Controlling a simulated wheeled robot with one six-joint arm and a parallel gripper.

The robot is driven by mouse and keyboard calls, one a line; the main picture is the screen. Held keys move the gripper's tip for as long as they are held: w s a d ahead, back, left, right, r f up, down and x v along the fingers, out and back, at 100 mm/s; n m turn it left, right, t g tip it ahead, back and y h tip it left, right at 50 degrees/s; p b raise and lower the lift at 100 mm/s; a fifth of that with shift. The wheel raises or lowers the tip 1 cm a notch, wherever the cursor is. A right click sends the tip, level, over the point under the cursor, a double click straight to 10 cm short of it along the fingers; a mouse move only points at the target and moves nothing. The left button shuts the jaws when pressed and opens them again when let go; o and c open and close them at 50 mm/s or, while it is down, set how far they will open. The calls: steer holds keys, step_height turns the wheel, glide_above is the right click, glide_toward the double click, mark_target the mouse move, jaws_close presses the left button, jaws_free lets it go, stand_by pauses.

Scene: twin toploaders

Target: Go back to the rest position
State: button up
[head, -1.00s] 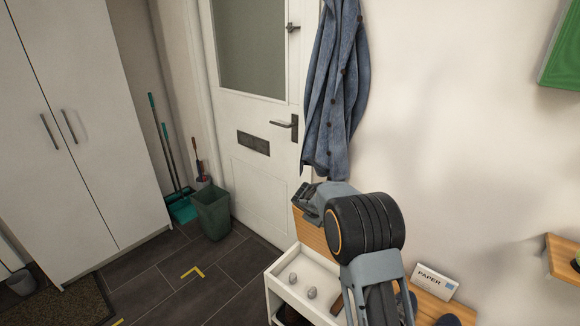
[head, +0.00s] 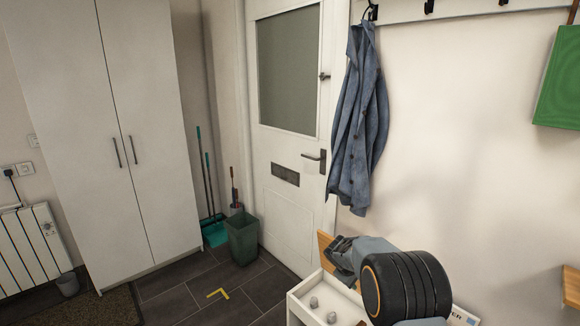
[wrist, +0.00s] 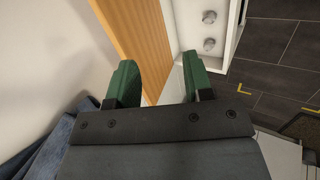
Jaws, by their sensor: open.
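My gripper (wrist: 156,88) is open in the wrist view, with its two green fingers apart and nothing between them. In the head view my gripper (head: 337,246) is at the lower right, above the white bench unit (head: 303,291). A wooden board (wrist: 118,35) on the unit shows beyond the fingers. Two grey knob-like objects sit in the white tray part of the unit; one of them (head: 314,302) shows left of my arm. My arm hides much of the unit.
A blue coat (head: 358,125) hangs on the wall above my gripper. A white door (head: 292,190), a green bin (head: 242,238) and a tall white cabinet (head: 120,150) stand to the left. The dark floor in front of the door is mostly clear.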

steer(key=s+a+r+m+y+p, duration=0.1)
steer(key=s+r+m, duration=0.1)
steer(key=s+r, duration=0.4)
steer(key=s+a+r+m+y+p, duration=0.2)
steer(key=s+r, duration=0.4)
steer(key=s, duration=0.8)
steer(key=s+a+r+m+y+p, duration=0.1)
steer(key=s+a+r+m+y, duration=0.1)
steer(key=s+r, duration=0.4)
steer(key=shift+s+m+p, duration=0.4)
steer(key=shift+s+m, duration=0.2)
steer(key=shift+s, duration=1.9)
